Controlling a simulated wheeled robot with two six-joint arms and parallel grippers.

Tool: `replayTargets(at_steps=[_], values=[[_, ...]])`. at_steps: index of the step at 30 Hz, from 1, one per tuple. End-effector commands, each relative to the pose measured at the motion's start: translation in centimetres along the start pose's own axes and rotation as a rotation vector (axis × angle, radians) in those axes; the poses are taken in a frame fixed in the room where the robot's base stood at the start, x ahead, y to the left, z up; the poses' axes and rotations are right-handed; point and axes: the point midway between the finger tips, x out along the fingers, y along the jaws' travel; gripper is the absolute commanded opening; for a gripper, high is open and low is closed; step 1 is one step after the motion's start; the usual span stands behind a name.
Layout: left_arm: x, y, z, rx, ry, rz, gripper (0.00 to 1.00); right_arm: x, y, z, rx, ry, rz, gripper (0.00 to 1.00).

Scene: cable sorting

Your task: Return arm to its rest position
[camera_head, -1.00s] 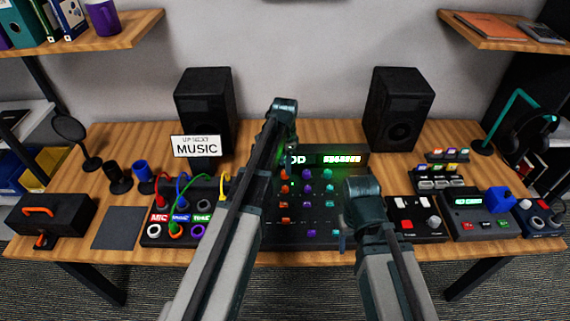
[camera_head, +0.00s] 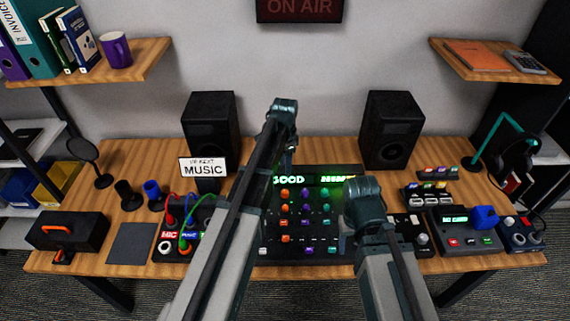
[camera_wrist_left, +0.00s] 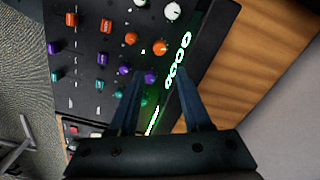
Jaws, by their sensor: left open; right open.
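My left arm rises across the middle of the head view and bends down at its elbow. Its gripper (camera_wrist_left: 157,80) is open and empty in the left wrist view, with its two fingers apart above the mixer. The mixer (camera_head: 312,246), with coloured knobs and a lit green display, lies behind my arms. It also shows in the left wrist view (camera_wrist_left: 85,75). My right arm is folded at the right of the mixer. Only a sliver of its gripper (camera_head: 347,243) shows beside the arm; nothing is seen held in it.
The cable box (camera_head: 163,243), with red, blue and green cables, is partly hidden by my left arm. Two speakers (camera_head: 211,124) (camera_head: 391,131) stand at the back. A MUSIC sign (camera_head: 203,169) stands before the left speaker. Shelves (camera_head: 135,64) (camera_head: 490,62) jut out above both sides.

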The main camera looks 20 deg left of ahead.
Motion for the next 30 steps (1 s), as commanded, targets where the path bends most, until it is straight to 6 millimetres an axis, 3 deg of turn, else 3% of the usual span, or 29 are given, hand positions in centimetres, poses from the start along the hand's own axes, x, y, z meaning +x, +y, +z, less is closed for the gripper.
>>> replayTargets(at_steps=[8,11,14,16,21,25,30], values=[[0.0,0.1,0.0,-0.001,0.0,0.0,0.49,0.0,0.0,0.0,0.0,0.0,0.0,0.6],[0.0,1.9,0.0,-0.02,-0.005,0.0,0.49,0.0,0.0,0.0,0.0,0.0,0.0,0.6],[0.0,6.8,0.2,-0.089,-0.019,-0.004,0.49,0.0,0.0,0.0,0.0,0.0,0.0,0.6],[0.0,11.2,0.7,-0.161,-0.034,-0.012,0.49,0.0,0.0,0.0,0.0,0.0,0.0,0.6],[0.0,20.6,2.9,-0.346,-0.065,-0.039,0.49,0.0,0.0,0.0,0.0,0.0,0.0,0.6],[-0.1,25.2,4.6,-0.458,-0.077,-0.061,0.49,0.0,0.0,0.0,0.0,0.0,0.0,0.6],[-0.1,27.5,5.6,-0.532,-0.083,-0.077,0.49,0.0,0.0,0.0,0.0,0.0,0.0,0.6]])
